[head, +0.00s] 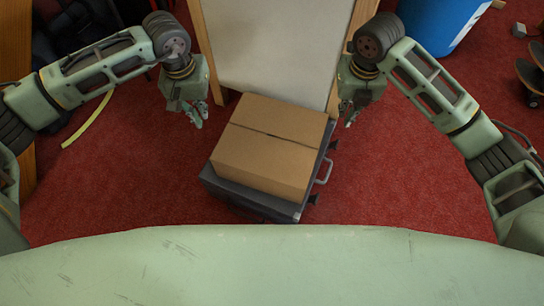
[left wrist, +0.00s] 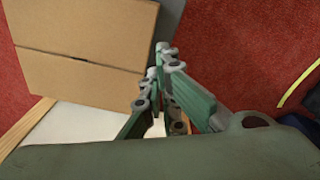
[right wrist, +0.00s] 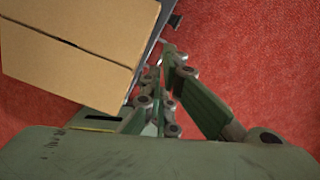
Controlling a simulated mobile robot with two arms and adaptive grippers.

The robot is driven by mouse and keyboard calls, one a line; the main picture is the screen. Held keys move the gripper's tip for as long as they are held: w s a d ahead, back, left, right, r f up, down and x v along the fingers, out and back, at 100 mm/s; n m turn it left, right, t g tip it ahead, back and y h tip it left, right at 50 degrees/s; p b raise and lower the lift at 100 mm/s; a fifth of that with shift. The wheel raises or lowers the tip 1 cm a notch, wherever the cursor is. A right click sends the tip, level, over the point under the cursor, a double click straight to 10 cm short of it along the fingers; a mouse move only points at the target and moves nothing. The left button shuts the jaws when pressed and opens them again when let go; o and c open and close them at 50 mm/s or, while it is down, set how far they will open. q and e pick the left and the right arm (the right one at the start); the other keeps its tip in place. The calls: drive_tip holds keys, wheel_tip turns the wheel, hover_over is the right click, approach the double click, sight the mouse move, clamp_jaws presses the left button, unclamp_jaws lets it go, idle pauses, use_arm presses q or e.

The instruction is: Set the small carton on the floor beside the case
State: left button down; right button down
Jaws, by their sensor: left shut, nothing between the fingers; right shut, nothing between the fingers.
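A small brown carton (head: 268,150) lies flat on top of a dark case (head: 248,199), which rests on the red floor. The carton also shows in the left wrist view (left wrist: 85,45) and in the right wrist view (right wrist: 75,40). My left gripper (head: 198,118) is shut and empty, above and just left of the carton's far left corner. My right gripper (head: 348,118) is shut and empty, just right of the carton's far right corner. Neither gripper visibly holds the carton. The carton hides most of the case's top.
A pale board in a wooden frame (head: 275,45) stands right behind the case. A blue bin (head: 440,22) is at the back right. A yellow strip (head: 88,120) lies on the floor at left. The red floor (head: 120,190) is clear on both sides of the case.

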use_arm(q)
drive_tip(key=shift+w+a, duration=0.1)
drive_tip(key=shift+a, duration=0.3)
use_arm(e)
drive_tip(key=shift+s+r, duration=0.15)
